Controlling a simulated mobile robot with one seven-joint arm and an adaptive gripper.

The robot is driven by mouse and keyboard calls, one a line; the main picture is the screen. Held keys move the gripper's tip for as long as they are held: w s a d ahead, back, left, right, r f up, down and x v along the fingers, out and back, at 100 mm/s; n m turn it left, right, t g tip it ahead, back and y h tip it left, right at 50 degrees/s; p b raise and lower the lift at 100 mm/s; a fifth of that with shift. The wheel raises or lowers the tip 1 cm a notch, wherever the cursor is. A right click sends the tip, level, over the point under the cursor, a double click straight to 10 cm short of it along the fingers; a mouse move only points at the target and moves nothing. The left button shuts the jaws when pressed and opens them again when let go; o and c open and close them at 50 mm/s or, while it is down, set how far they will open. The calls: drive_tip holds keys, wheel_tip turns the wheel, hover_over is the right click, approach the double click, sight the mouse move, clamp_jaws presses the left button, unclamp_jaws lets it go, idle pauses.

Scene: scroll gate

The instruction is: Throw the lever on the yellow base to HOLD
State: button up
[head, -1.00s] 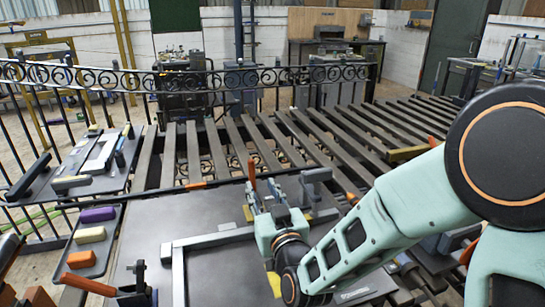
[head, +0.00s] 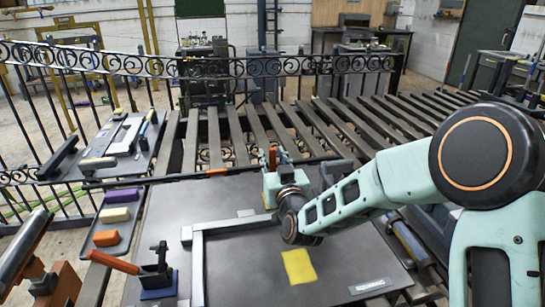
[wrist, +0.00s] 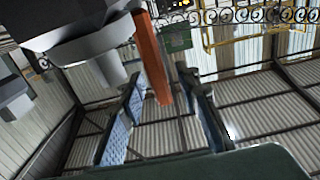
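An orange lever handle (wrist: 153,58) hangs from the top of the wrist view, its tip between my fingers with gaps visible on both sides. In the head view the orange handle (head: 285,156) shows only in part, at my fingertips. Its yellow base is mostly hidden behind my gripper, and I cannot read a HOLD mark. My gripper (head: 274,164) reaches the far part of the dark table. In the wrist view the two blue-padded fingers of my gripper (wrist: 165,108) are apart, without clear contact on the handle.
Another orange lever (head: 113,262) stands on a blue base (head: 157,281) at the front left. A grey frame (head: 198,262), yellow square (head: 298,266) and nameplate (head: 369,286) are on the table. A tray (head: 125,222) of coloured blocks is left; a scroll railing (head: 230,67) runs behind.

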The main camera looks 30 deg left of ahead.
clamp_jaws()
drive_tip(key=shift+f+b, duration=0.2)
drive_tip(key=shift+b, duration=0.25)
drive_tip(key=shift+s+d+f+b, duration=0.15)
drive_tip(key=shift+s+b, duration=0.05)
drive_tip(key=shift+b, duration=0.9)
drive_tip(key=s+d+t+y+b, duration=0.1)
drive_tip(key=b, duration=0.6)
drive_tip(key=shift+s+t+y, duration=0.1)
drive_tip(key=shift+t+y, duration=0.2)
drive_tip(key=shift+t, duration=0.1)
drive_tip(key=shift+b, duration=0.4)
drive_tip(key=shift+s+d+r, duration=0.1)
drive_tip(key=shift+s+r, duration=0.05)
drive_tip(key=shift+r, duration=0.05)
